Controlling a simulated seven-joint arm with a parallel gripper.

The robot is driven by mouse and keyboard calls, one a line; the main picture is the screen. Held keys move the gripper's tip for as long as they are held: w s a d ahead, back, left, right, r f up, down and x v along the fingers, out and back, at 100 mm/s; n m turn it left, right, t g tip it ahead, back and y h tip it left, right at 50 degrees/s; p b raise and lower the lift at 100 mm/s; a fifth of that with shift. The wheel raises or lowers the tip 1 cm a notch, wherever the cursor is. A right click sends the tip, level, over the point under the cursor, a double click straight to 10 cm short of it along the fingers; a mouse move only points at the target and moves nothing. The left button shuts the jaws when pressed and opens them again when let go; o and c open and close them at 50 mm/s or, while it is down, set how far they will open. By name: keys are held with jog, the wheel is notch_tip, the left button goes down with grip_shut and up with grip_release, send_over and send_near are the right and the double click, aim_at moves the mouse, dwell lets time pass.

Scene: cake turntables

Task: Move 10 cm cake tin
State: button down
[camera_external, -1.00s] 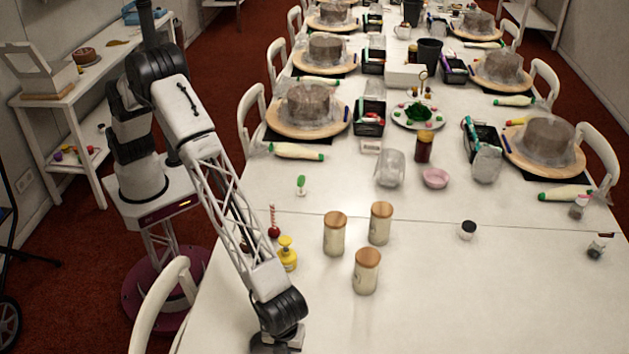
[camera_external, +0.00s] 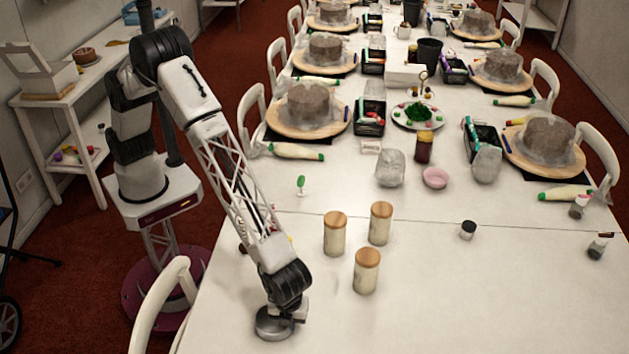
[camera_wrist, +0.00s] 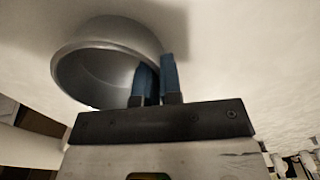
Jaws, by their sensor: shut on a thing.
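The cake tin (camera_external: 274,324) is a round grey metal tin near the front edge of the white table, in the external view. My gripper (camera_external: 296,317) is at its right side. In the wrist view the tin (camera_wrist: 88,68) shows at the upper left, with its hollow inside partly visible. The blue fingers of my gripper (camera_wrist: 157,80) are shut on the tin's wall, one finger inside and one outside. Whether the tin touches the table or is slightly above it is hard to tell.
Several jars with wooden lids, one of them the front jar (camera_external: 366,272), stand right of my arm. A small black-lidded jar (camera_external: 467,230) is farther right. The table's front right is clear. A white chair (camera_external: 165,300) stands at the left edge.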

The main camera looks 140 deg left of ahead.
jog(key=shift+s+a, duration=3.4)
jog(key=shift+s, duration=0.1)
jog(key=c, duration=1.2)
grip_release()
notch_tip(320, 180, up, 8)
